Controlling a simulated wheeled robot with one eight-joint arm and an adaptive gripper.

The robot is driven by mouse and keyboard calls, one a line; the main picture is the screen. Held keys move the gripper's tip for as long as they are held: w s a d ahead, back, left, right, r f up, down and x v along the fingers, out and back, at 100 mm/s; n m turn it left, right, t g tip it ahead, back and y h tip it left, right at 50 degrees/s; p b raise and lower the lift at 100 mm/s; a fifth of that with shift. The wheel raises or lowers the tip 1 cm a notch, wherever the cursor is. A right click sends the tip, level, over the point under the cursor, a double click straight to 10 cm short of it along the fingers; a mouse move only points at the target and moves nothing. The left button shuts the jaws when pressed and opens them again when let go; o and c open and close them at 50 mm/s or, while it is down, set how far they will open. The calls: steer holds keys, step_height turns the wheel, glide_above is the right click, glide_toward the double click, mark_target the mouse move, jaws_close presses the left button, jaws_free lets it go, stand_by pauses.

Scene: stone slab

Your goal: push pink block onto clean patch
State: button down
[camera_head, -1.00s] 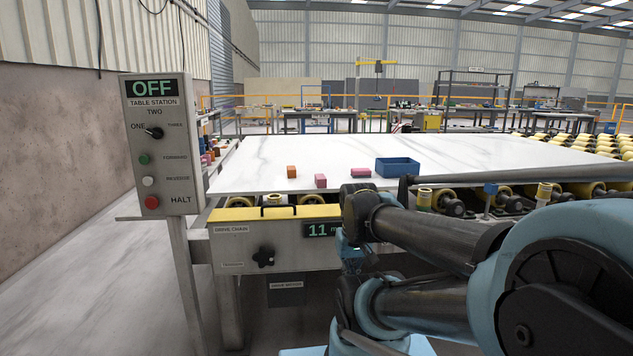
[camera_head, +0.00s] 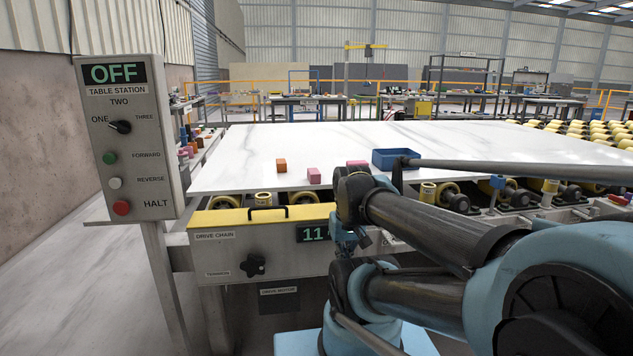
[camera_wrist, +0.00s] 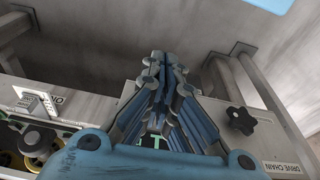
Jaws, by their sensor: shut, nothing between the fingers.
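A pink block (camera_head: 314,175) sits on the white marbled slab (camera_head: 235,160) near its front edge in the head view. An orange block (camera_head: 281,165) is to the left of the first pink block. I cannot make out a distinct clean patch on the slab. My gripper (camera_wrist: 160,62) is shut and empty in the wrist view. It is in front of the table station, beside the drive chain panel and its black knob (camera_wrist: 240,120), away from the blocks.
A blue tray (camera_head: 396,157) stands on the slab right of the blocks. A control post reading OFF (camera_head: 125,140) stands at the left. The slab behind the blocks looks clear.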

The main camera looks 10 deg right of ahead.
mark_target(317, 178)
steer(key=w+r, duration=1.2)
steer(key=w, duration=0.4)
steer(key=w+r+t, duration=0.1)
steer(key=w+r, duration=0.1)
steer(key=w, duration=0.8)
steer(key=w+r, duration=0.3)
steer(key=w, duration=0.7)
steer(key=w+f, duration=0.2)
steer(key=f, duration=0.1)
steer(key=w+f, duration=0.2)
steer(key=f, duration=0.1)
steer(key=w+f, duration=0.2)
steer(key=f, duration=0.1)
steer(key=shift+a+f, duration=0.1)
steer(key=shift+f, duration=0.25)
steer(key=shift+w, duration=0.85)
steer(key=w, duration=1.7)
steer(key=shift+a, duration=0.4)
